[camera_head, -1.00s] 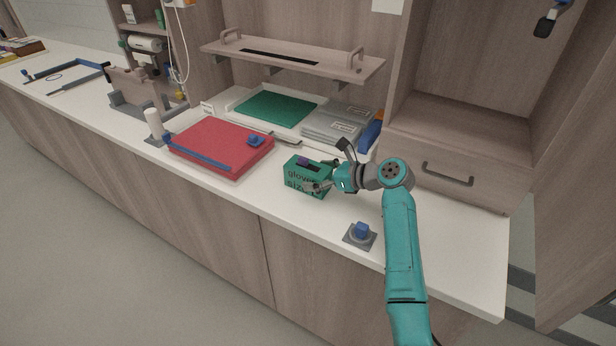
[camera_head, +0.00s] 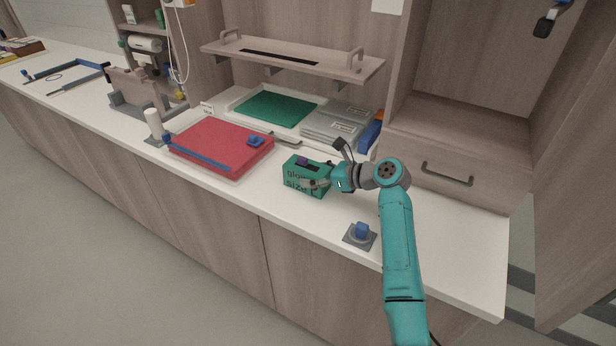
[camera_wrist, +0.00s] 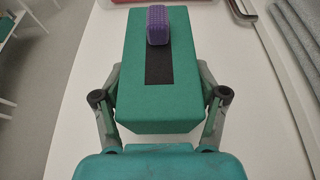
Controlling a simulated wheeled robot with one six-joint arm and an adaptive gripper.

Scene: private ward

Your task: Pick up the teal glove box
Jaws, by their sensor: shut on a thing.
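The teal glove box (camera_head: 296,178) stands on the white counter in the head view, with dark "glove size" lettering on its front. In the wrist view the glove box (camera_wrist: 183,98) fills the middle, with a black strip and a purple piece (camera_wrist: 158,25) on its top. My gripper (camera_head: 318,180) is at the box's right end. In the wrist view my gripper (camera_wrist: 160,95) has one finger against each side of the box and is shut on it. I cannot tell any gap between the box's underside and the counter.
A red case (camera_head: 222,147) lies to the left of the box. A small blue knob on a grey base (camera_head: 360,233) is at the front right. Behind are a white tray with a green sheet (camera_head: 275,107) and grey packs (camera_head: 338,122). A shelf (camera_head: 290,57) overhangs them.

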